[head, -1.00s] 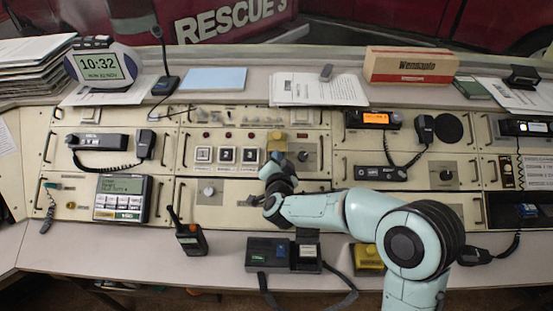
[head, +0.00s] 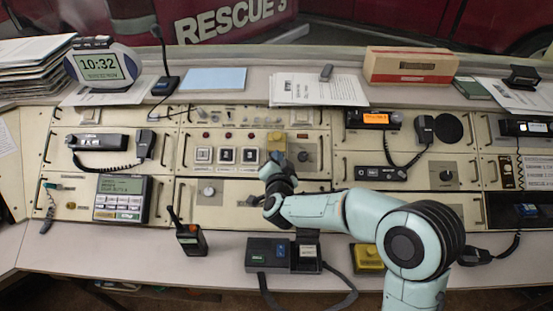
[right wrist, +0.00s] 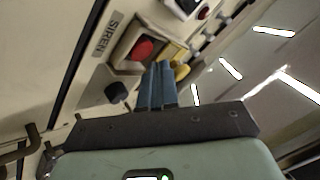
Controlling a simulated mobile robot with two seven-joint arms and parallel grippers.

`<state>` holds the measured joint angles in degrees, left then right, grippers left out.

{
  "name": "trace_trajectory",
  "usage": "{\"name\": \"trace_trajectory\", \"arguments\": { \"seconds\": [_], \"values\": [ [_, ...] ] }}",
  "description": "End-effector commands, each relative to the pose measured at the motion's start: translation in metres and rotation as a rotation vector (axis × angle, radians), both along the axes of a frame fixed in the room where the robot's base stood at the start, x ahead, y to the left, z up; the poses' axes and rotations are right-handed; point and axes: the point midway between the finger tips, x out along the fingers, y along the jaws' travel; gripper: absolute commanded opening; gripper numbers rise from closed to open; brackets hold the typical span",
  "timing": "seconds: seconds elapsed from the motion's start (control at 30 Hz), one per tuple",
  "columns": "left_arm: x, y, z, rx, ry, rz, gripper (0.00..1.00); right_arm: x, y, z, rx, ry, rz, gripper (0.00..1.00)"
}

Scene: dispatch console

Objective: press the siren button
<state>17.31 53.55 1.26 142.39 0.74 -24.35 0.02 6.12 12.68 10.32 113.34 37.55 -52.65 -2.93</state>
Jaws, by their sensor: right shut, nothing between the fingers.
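The red siren button (right wrist: 143,49) sits in a square frame beside the printed word SIREN (right wrist: 105,35) in the right wrist view. A yellow part (right wrist: 180,70), looking like a raised cover, is beside it and partly hidden behind my fingers. In the head view the yellow part (head: 277,139) shows on the middle panel, and the red button cannot be made out. My right gripper (right wrist: 161,66) is shut and empty, its blue fingertips close to the button's frame; I cannot tell whether they touch it. It also shows in the head view (head: 276,158). My left gripper is out of view.
A black knob (right wrist: 118,92) is close to my right fingers. A handheld radio (head: 189,237), a black box (head: 268,254) and a yellow box (head: 368,257) stand on the desk in front.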

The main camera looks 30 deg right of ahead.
Motion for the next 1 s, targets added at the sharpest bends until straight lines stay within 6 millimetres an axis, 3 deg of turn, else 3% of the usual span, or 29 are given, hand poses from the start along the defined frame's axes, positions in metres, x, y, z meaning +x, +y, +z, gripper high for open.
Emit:
{"name": "trace_trajectory", "arguments": {
  "seconds": [1.0],
  "values": [
    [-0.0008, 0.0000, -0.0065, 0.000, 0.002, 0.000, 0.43, 0.0040, -0.0026, -0.0071, 0.000, 0.000, 0.000, 0.00]
  ]
}}
